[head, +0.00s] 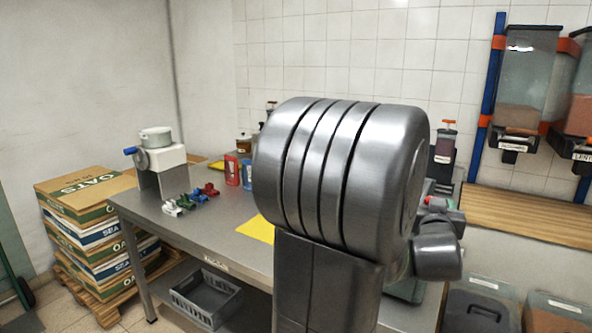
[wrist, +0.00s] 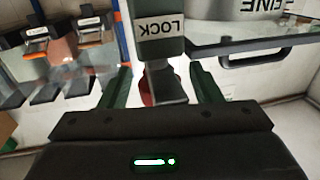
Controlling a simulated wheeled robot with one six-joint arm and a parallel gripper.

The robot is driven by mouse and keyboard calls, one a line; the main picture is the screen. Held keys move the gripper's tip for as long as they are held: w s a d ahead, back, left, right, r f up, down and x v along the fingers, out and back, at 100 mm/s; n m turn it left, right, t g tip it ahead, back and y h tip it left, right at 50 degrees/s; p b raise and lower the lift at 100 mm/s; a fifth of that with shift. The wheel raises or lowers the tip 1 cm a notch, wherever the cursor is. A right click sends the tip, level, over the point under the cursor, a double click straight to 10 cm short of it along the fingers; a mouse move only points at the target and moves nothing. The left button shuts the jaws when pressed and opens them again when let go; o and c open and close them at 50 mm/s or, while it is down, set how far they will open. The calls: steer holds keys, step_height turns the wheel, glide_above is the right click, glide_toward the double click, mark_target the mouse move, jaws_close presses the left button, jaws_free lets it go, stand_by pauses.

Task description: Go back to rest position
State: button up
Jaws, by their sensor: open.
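My gripper (wrist: 161,76) shows in the wrist view with its two dark green fingers apart. Between and beyond the fingers is a grey part with a LOCK label (wrist: 161,28) and a dark grey block below it (wrist: 166,84). A bit of something red shows behind that block. I cannot tell whether the fingers touch it; gaps show on both sides. In the head view my large grey arm link fills the middle, and the gripper cannot be made out there.
A metal workbench (head: 150,208) carries a white machine with a pot (head: 156,152), several coloured clamps and a yellow sheet (head: 256,229). Oats boxes (head: 86,194) stand left on a pallet. Wall dispensers (head: 527,75) hang right above a wooden shelf (head: 520,215). A grey crate (head: 207,295) sits below the bench.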

steer(key=shift+m+g+h, duration=0.6)
steer(key=shift+m+h, duration=0.4)
steer(key=shift+h, duration=0.3)
steer(key=shift+m+g+h, duration=0.5)
steer(key=shift+h, duration=0.3)
